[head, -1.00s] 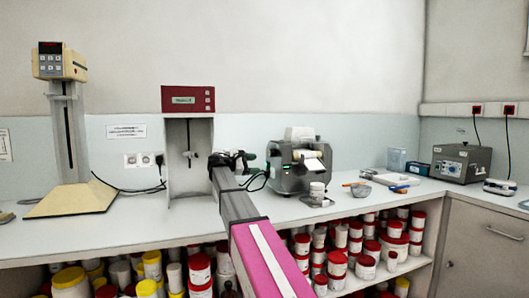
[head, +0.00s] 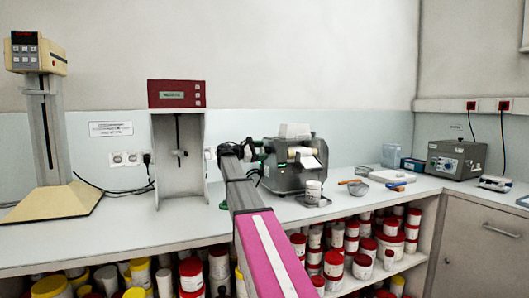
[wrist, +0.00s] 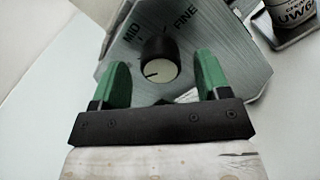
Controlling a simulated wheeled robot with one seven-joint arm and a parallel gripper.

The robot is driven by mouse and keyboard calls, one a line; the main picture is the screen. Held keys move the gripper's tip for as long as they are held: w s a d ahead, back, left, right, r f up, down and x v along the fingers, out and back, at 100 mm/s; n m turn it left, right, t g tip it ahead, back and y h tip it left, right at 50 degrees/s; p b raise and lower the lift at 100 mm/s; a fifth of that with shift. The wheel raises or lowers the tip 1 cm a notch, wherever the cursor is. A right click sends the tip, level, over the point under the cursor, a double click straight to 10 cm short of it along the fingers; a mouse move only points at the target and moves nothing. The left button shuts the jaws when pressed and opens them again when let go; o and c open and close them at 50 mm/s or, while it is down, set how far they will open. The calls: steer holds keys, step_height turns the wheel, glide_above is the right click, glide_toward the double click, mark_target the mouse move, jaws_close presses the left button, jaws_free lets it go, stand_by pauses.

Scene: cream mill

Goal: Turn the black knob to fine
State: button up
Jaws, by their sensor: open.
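The grey cream mill (head: 290,178) stands on the counter in the head view. The black knob (wrist: 160,58) with a pale face sits on the mill's metal side plate (wrist: 215,50) in the wrist view. The words MID and FINE are printed on the plate above it. A short dark mark on the knob's face lies toward the lower left. My gripper (wrist: 162,70) is open, its green fingers either side of the knob, with gaps showing. The head view shows my gripper (head: 257,158) at the mill's left side; the knob is hidden there.
A white jar (head: 314,190) stands on a small tray before the mill; a jar (wrist: 292,15) also shows in the wrist view. A red-topped stand (head: 180,95) is left of my arm. Tubs fill the shelves below. The counter's front left is clear.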

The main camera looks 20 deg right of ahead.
steer(key=shift+d, duration=0.95)
steer(key=c, duration=0.9)
